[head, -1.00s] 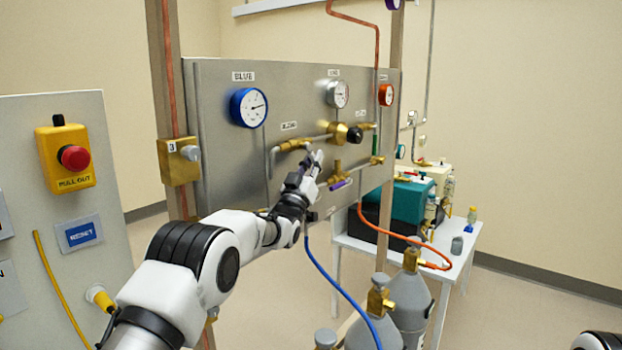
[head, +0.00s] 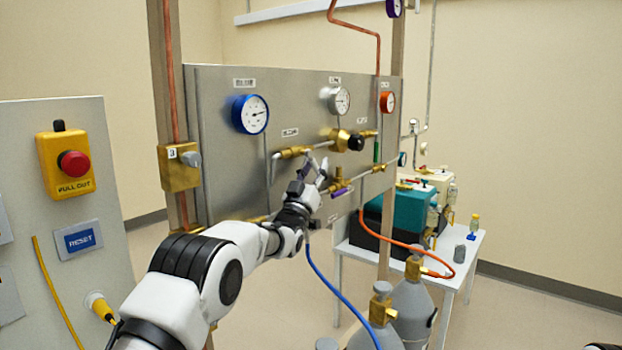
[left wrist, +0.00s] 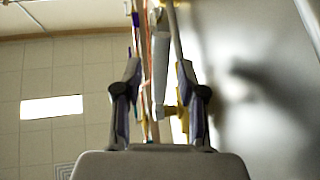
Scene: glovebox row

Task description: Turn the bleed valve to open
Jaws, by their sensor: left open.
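The bleed valve is a brass fitting (head: 292,152) on the steel panel, under a small label too blurred to read now. Its handle is not clear, being near or behind my gripper in the head view. My left gripper (head: 312,167) is open, just below and right of that fitting and close to the panel. In the left wrist view my two dark fingers (left wrist: 159,100) stand apart. A pale grey bar (left wrist: 158,75) and a small brass stub (left wrist: 171,111) show between them; I cannot tell whether they touch.
A brass regulator with a black knob (head: 355,142) and a purple-handled valve (head: 341,192) sit right of my gripper. Gauges line the panel (head: 225,110) above. A blue hose (head: 327,282) hangs below. Gas cylinders (head: 408,305) stand lower right.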

